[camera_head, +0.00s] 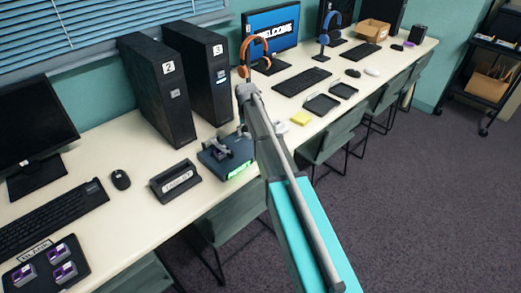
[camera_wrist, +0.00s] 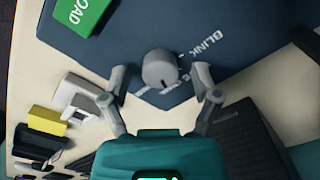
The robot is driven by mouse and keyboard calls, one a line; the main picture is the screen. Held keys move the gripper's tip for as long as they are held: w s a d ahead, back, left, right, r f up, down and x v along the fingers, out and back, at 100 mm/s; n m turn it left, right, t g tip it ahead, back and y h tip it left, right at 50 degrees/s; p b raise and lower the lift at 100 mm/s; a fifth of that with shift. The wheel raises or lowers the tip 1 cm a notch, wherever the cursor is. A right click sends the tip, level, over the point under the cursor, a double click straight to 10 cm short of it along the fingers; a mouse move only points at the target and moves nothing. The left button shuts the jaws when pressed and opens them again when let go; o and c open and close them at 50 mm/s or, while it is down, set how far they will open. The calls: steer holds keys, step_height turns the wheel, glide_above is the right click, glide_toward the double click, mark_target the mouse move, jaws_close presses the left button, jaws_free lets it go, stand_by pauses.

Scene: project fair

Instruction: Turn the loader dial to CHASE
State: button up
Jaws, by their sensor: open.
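The loader (camera_head: 240,150) is a dark blue box on the desk, partly hidden by my gripper and arm. In the wrist view its top (camera_wrist: 235,30) carries a round grey dial (camera_wrist: 159,69) and a green LOAD button (camera_wrist: 82,14). The word BLINK reads to the dial's upper right. Other white lettering is partly covered by the dial and my right finger, and I cannot read CHASE. My gripper (camera_wrist: 161,80) is open, with one finger on each side of the dial and gaps showing between. I cannot tell which label the dial points to.
Two black towers (camera_head: 157,90) (camera_head: 200,72) stand behind the loader. A black labelled stand (camera_head: 175,183) is to its left. A yellow block (camera_head: 301,118) and black trays (camera_head: 321,104) lie to the right. Chairs (camera_head: 325,140) line the desk's front.

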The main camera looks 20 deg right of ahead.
steer(key=n, duration=1.2)
steer(key=shift+n, duration=0.4)
steer(key=n, duration=0.4)
steer(key=shift+r+n, duration=0.2)
steer(key=shift+n, duration=0.2)
step_height(320, 180, up, 14)
steer(key=p, duration=1.4)
steer(key=s+f+m, duration=0.1)
steer(key=s+m, duration=1.2)
steer(key=s, duration=1.4)
steer(key=shift+s+a+m+b, duration=0.25)
steer(key=shift+a+m+b, duration=0.1)
steer(key=shift+a+m, duration=0.1)
